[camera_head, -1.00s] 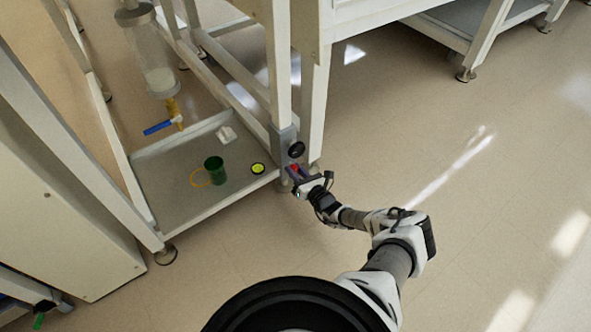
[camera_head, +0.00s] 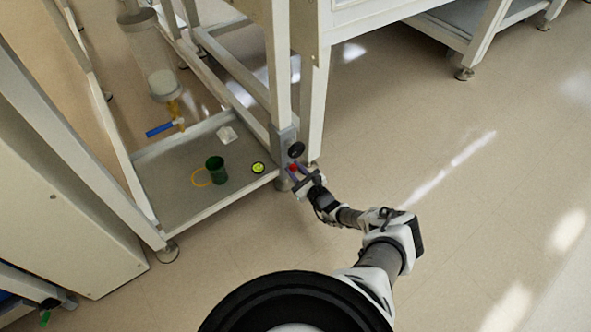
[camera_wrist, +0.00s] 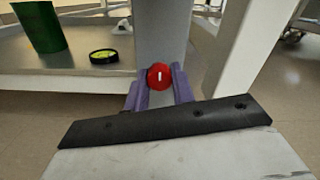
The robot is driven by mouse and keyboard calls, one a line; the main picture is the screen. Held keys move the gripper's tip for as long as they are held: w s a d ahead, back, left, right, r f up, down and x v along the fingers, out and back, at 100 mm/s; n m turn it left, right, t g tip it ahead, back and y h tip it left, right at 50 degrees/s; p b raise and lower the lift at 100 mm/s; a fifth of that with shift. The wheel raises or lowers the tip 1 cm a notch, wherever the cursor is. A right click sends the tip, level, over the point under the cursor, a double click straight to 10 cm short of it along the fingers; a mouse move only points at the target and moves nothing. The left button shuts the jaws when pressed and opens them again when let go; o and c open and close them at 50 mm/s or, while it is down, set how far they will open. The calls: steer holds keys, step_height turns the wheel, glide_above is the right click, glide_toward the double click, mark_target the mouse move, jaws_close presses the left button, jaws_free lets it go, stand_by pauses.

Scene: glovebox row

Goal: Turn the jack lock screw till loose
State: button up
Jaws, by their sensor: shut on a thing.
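The jack lock screw has a round red head (camera_wrist: 159,76) with a short white mark that stands upright in the wrist view. It sits low on the grey jack leg (camera_wrist: 161,30), and in the head view the red head (camera_head: 293,168) shows small, below a black knob (camera_head: 296,149). My gripper (camera_wrist: 160,86) has its purple fingers on either side of the red head and is shut on it. In the head view my gripper (camera_head: 294,172) reaches the leg from the lower right. The screw's shank is hidden.
Left of the leg is a low grey tray shelf (camera_head: 183,205) with a green cup (camera_head: 215,169), a yellow-topped black disc (camera_head: 258,168) and a small white piece (camera_head: 227,134). A white frame post (camera_wrist: 240,45) stands close right of the leg. The floor at right is clear.

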stand_by(0.3)
steer(key=o, duration=1)
steer(key=shift+p+v, duration=1.85)
steer(key=shift+v, duration=5.1)
